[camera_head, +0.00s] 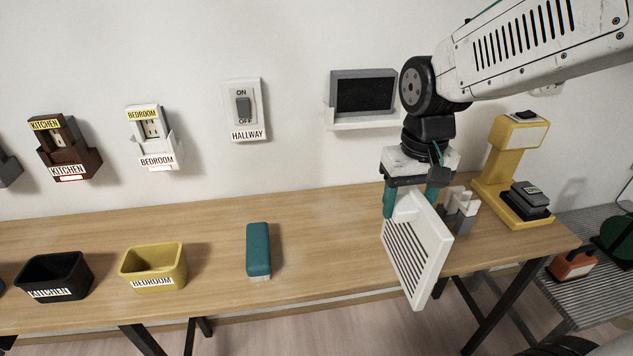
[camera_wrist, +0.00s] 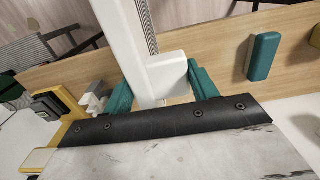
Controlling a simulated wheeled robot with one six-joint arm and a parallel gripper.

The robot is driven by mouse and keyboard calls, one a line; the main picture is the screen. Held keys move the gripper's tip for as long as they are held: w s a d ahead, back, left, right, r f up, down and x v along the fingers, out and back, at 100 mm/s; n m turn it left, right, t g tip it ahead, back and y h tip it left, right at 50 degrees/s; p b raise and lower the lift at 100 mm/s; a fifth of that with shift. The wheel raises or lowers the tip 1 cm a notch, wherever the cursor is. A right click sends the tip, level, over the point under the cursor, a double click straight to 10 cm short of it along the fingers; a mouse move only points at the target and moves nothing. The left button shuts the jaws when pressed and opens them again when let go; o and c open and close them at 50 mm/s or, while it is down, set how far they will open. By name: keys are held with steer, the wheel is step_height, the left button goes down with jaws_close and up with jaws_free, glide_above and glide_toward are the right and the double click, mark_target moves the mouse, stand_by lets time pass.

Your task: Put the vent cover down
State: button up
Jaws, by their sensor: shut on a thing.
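The vent cover (camera_head: 418,250) is a white slatted panel with a block-shaped grip on its back. My gripper (camera_head: 412,200) is shut on that grip, with a teal finger on each side. The cover hangs upright and tilted in front of the table's right part, and its lower end reaches past the front edge in the head view. In the wrist view the cover (camera_wrist: 125,40) extends away from my gripper (camera_wrist: 163,92), seen nearly edge-on. I cannot tell its exact height above the table.
The wooden table (camera_head: 330,235) has clear room between the teal block (camera_head: 258,250) and the cover. Behind the cover are a small grey-white fixture (camera_head: 462,208) and a yellow stand (camera_head: 497,165). Black (camera_head: 55,275) and yellow (camera_head: 153,265) bins stand left. A grey-framed dark recess (camera_head: 363,95) is on the wall.

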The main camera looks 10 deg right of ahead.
steer(key=w+f, duration=0.2)
steer(key=w, duration=0.6)
steer(key=w+f, duration=0.3)
steer(key=w, duration=0.5)
steer(key=shift+a, duration=0.3)
steer(key=shift+f, duration=0.2)
steer(key=o, duration=1.1)
steer(key=shift+r, duration=0.1)
